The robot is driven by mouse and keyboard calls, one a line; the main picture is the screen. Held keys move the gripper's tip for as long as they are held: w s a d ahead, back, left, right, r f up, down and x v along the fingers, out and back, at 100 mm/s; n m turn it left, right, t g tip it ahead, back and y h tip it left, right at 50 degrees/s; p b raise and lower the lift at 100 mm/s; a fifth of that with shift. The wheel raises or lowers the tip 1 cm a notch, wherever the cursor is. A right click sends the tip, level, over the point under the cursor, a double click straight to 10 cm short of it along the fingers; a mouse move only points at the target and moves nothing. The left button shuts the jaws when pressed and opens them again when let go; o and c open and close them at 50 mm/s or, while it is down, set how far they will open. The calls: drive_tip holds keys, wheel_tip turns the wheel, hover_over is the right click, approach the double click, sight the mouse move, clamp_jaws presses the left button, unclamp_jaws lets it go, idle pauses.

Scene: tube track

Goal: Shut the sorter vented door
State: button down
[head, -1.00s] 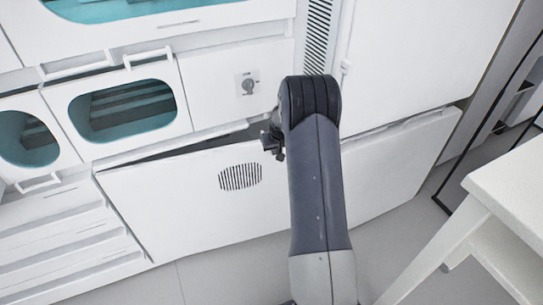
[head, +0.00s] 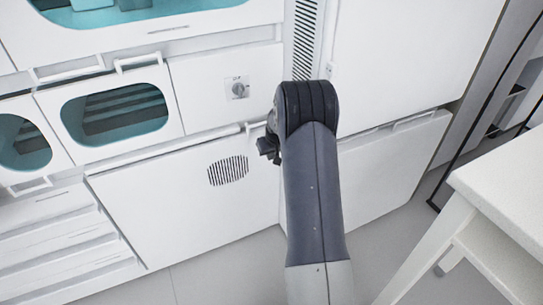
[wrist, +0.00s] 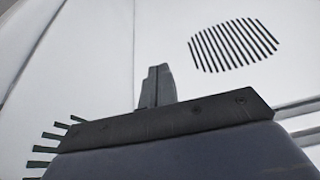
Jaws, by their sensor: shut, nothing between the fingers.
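The white vented door (head: 165,205), with its oval grille of dark slots (head: 228,170), is the wide low panel left of my arm in the head view. Its top edge sits against the cabinet front, and no dark gap shows along it. The door also fills much of the wrist view (wrist: 210,85), with the grille at upper right. My gripper (head: 266,148) is at the door's upper right part, partly hidden by my arm. In the wrist view its fingers (wrist: 157,75) are together and empty, pointing at the white surface. Whether they touch it, I cannot tell.
Another low white panel (head: 385,170) is right of my arm. A white table (head: 500,195) stands at the right. Grey floor (head: 225,270) is clear in front.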

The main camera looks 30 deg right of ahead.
drive_tip(key=v, duration=0.8)
drive_tip(key=shift+r, duration=0.35)
drive_tip(key=shift+w+f, duration=0.1)
drive_tip(key=shift+w, duration=0.1)
